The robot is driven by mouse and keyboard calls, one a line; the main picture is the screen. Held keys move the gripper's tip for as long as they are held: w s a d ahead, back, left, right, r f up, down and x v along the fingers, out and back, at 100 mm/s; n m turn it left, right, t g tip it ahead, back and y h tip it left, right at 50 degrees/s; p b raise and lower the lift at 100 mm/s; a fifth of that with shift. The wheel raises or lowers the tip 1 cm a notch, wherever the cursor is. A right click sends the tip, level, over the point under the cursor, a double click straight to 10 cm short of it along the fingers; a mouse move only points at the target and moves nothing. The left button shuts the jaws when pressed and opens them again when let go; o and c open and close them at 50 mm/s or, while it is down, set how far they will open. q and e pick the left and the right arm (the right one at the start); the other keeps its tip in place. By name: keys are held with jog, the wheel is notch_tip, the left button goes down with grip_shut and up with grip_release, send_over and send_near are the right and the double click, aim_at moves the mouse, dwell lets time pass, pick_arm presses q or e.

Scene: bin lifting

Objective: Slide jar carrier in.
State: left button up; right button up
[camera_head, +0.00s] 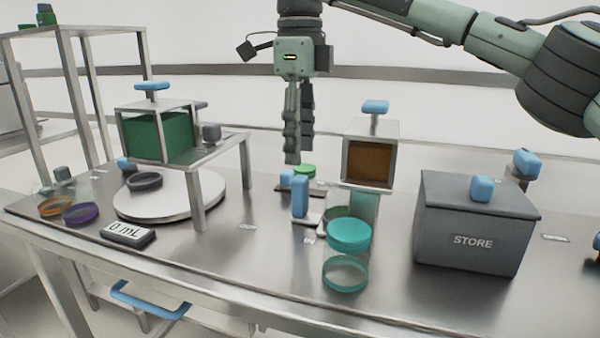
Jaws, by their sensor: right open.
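A flat metal piece (310,220) with an upright blue handle (300,196) lies on the bench, left of the dispenser stand; it looks like the jar carrier. Its right part is hidden behind a clear jar with a teal top (349,236) and a teal ring (345,273) low down. A metal dispenser (372,140) with a brown window and blue knob stands behind the jar. My right gripper (298,150) points down, open and empty, above and behind the blue handle, apart from it. My left gripper is out of view.
A grey STORE box (472,245) with a blue knob stands on the right.

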aim_at(300, 177)
notch_tip(300, 177, down, 7)
jog(key=shift+s+r, duration=0.1)
dwell(0.3)
grip_shut()
